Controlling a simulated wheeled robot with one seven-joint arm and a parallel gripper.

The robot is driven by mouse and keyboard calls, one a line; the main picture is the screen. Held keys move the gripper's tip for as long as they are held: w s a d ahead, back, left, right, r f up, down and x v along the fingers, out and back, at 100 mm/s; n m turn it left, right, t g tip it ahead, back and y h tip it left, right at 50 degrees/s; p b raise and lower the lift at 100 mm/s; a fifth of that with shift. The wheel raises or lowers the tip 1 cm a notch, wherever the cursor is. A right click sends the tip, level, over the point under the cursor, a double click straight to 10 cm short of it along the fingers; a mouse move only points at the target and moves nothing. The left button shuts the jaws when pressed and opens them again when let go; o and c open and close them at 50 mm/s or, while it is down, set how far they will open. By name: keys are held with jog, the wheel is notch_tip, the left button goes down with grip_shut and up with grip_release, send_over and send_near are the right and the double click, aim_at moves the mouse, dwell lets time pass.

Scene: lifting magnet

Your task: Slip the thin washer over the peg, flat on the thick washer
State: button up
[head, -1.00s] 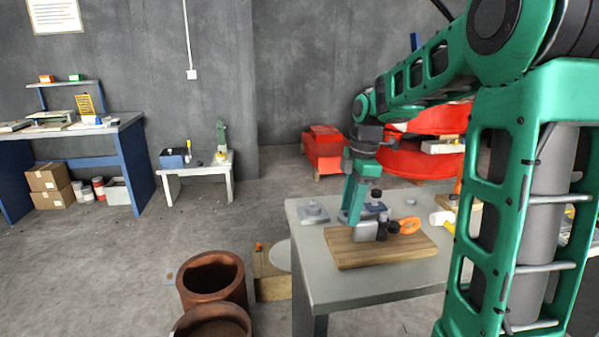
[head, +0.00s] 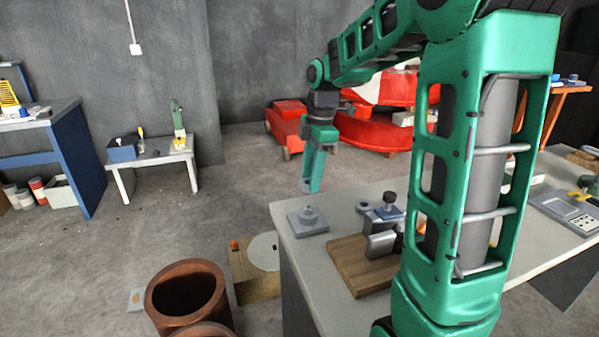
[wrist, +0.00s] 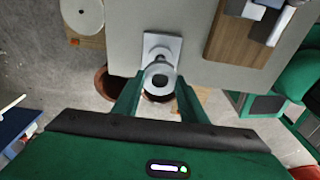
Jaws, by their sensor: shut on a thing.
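My gripper (head: 309,188) is shut on the thin washer (head: 304,185), a light grey ring, and holds it in the air beyond the table's far-left corner. In the wrist view the thin washer (wrist: 150,83) sits between the fingertips (wrist: 159,82). The square grey plate (head: 322,228) lies on the table, with the round thick washer (head: 308,219) and the short peg (head: 308,210) at its middle. The plate (wrist: 173,42) also shows in the wrist view, partly covered by the held washer. The washer is apart from the peg.
A wooden board (head: 350,275) with a metal block (head: 381,245) and a dark-knobbed fixture (head: 389,199) is to the plate's right on the grey table (head: 300,255).

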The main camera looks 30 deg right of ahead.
aim_at(308, 208)
jog(key=shift+w+a, duration=0.15)
dwell(0.3)
jog(key=shift+f, duration=2.9)
jog(key=shift+f, duration=1.25)
dwell(1.2)
jog(key=o, duration=1.1)
jog(key=shift+o, duration=0.2)
